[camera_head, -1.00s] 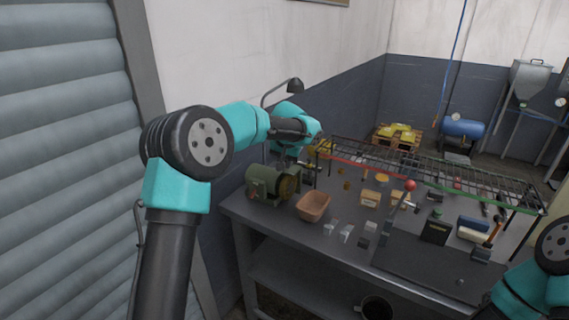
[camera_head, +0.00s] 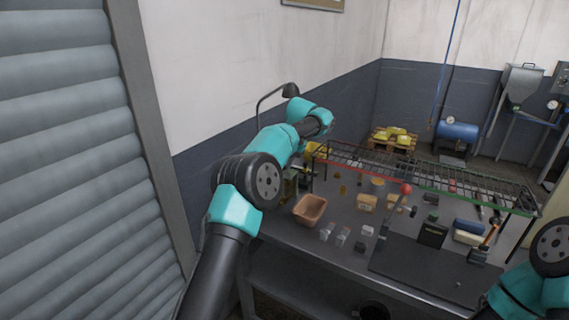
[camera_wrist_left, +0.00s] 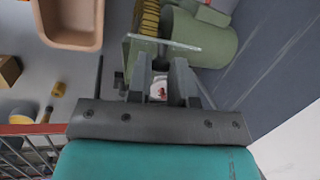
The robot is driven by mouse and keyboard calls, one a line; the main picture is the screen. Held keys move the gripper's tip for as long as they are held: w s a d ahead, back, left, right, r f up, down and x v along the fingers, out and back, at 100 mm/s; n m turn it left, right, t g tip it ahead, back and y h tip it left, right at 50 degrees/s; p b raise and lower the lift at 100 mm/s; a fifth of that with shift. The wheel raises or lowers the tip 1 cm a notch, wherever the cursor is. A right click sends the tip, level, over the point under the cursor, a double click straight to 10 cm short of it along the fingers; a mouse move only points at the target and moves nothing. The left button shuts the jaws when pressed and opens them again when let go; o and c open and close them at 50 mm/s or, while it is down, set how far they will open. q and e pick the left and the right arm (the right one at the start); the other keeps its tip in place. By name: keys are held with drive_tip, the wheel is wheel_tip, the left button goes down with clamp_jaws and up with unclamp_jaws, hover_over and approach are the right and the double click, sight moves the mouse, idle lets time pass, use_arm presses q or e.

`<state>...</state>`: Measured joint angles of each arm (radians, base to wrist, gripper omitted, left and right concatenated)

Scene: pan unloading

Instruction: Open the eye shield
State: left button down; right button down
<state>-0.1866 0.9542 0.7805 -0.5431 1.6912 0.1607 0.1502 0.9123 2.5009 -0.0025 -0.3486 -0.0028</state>
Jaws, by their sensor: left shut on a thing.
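The green bench grinder (camera_head: 289,188) stands at the left end of the bench, mostly hidden behind my left arm in the head view. In the left wrist view the grinder's green body (camera_wrist_left: 200,38) and ribbed yellowish wheel (camera_wrist_left: 147,18) show beyond the fingers. The eye shield (camera_wrist_left: 166,42) shows there as a flat plate with a pale edge, by the wheel. My left gripper (camera_wrist_left: 161,72) is shut on the eye shield, its fingers at the plate; the exact contact is hard to see. My right arm shows at lower right in the head view, but its gripper is out of view.
A tan bin (camera_head: 309,209) stands beside the grinder; it also shows in the wrist view (camera_wrist_left: 70,41). A wire rack (camera_head: 430,172) runs along the bench's back. Small blocks and tools lie across the bench.

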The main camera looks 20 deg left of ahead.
use_arm(q)
drive_tip(key=shift+w, duration=0.15)
idle(0.3)
drive_tip(key=c, duration=1)
unclamp_jaws()
drive_tip(key=shift+r, duration=0.1)
